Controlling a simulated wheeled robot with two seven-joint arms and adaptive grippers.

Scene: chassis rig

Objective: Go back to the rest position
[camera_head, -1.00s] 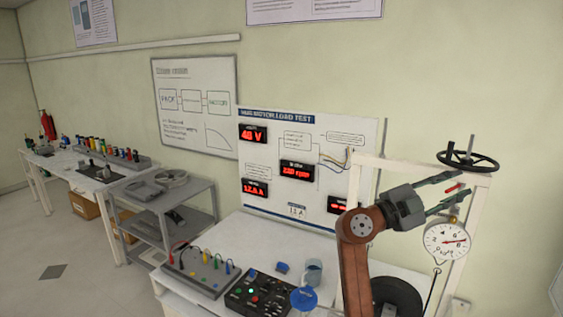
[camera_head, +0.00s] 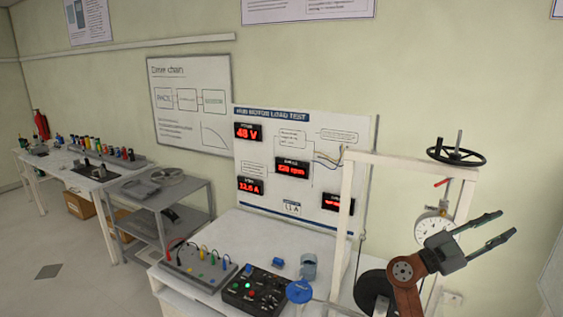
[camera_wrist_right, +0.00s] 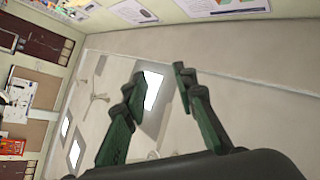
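My right gripper (camera_head: 498,231) is in the lower right of the head view, in front of the white frame of the test rig. Its two fingers are spread apart with nothing between them. The right wrist view also shows the open fingers (camera_wrist_right: 157,125), with ceiling and wall behind them. The gripper body covers part of the round dial gauge (camera_head: 431,227). My left gripper is in neither view.
The white rig frame (camera_head: 347,200) carries a black handwheel (camera_head: 457,150) on top and a dark wheel (camera_head: 372,291) below. A control box (camera_head: 256,289), a terminal board (camera_head: 200,267) and a mug (camera_head: 309,268) stand on the bench. A grey shelf cart (camera_head: 158,197) stands to the left.

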